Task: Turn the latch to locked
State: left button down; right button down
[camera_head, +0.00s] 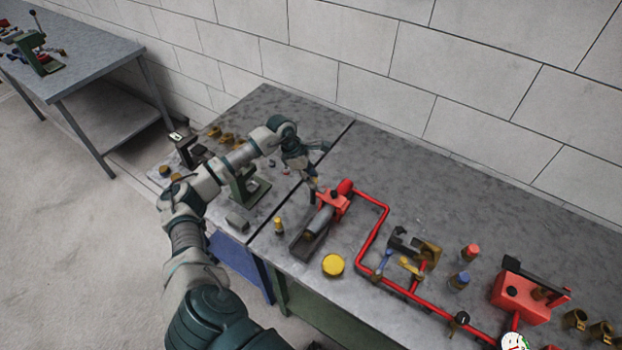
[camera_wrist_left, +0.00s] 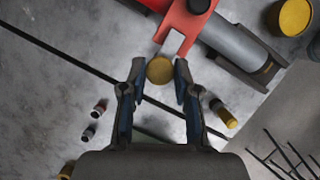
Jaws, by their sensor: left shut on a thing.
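My left gripper (camera_head: 312,186) is over the near bench, just left of the red pump part (camera_head: 346,188). The brass piece lies close to the end of a red forked bracket (camera_wrist_left: 178,35). No part is clearly recognisable as the latch. A black clamp-like part with a brass piece (camera_head: 428,254) stands right of the red pipe. My right gripper is not in view.
A grey cylinder in a cradle (camera_head: 312,236) and a yellow round cap (camera_head: 333,265) lie near the pump. A red pipe (camera_head: 372,237) runs right towards a red box (camera_head: 522,296). A green stand (camera_head: 246,188) is left of the gripper. A wall is behind.

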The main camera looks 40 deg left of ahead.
pick_arm(q)
jog(key=shift+w+a+r+m, duration=0.1)
jog(key=shift+w+r+m, duration=0.1)
jog(key=shift+m, duration=0.4)
jog(key=c, duration=1)
grip_release()
jog(key=shift+c, duration=0.2)
jog(key=shift+o, duration=0.9)
jog(key=shift+s, duration=0.1)
jog(key=shift+a+f, duration=0.1)
jog(key=shift+f, duration=0.05)
jog(key=v, duration=1.2)
jog(key=shift+w+a, duration=0.2)
jog(key=shift+w, duration=0.1)
